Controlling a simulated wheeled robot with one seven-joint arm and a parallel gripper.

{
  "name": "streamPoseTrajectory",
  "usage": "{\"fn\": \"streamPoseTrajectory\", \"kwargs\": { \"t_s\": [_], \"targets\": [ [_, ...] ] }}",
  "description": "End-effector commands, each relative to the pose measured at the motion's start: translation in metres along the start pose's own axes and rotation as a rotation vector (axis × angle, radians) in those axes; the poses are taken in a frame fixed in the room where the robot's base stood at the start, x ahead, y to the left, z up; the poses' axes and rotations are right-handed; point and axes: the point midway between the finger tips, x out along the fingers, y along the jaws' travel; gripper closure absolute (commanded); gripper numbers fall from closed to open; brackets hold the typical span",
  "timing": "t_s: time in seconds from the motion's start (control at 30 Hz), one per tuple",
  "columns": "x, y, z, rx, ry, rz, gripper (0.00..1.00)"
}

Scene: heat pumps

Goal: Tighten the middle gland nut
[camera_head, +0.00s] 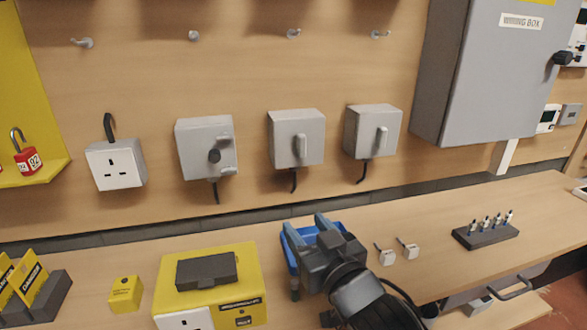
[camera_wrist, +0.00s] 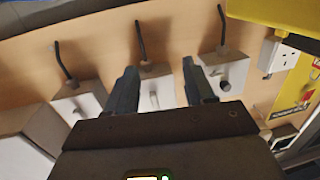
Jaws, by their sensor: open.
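Three grey wall boxes each have a dark cable at the underside. The middle box (camera_head: 296,138) has a light lever on its front, and its cable (camera_head: 293,182) hangs down. The middle gland nut (camera_wrist: 149,70) appears as a small dark collar where cable meets box in the wrist view, which is upside down; it is too small to make out clearly. My gripper (camera_head: 305,226) is open and empty, below the boxes and over the bench. In the wrist view its fingers (camera_wrist: 160,70) appear on either side of the middle box, but the gripper stands apart from it.
The left box (camera_head: 206,148) has a round knob; the right box (camera_head: 372,131) has a lever. A yellow case (camera_head: 215,270), two small tagged items (camera_head: 398,251) and a dark rack (camera_head: 486,234) stand on the bench.

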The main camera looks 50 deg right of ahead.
Motion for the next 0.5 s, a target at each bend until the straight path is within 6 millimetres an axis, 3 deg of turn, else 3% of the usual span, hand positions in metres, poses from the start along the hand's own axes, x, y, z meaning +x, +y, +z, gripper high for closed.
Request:
{"fn": "streamPoseTrajectory", "kwargs": {
  "t_s": [0.03, 0.2, 0.5],
  "targets": [
    [0.014, 0.007, -0.015, 0.004, 0.019, 0.03, 0.46],
    [0.039, 0.025, -0.04, 0.013, 0.043, 0.095, 0.46],
    [0.064, 0.032, -0.05, 0.016, 0.049, 0.113, 0.46]
  ]
}}
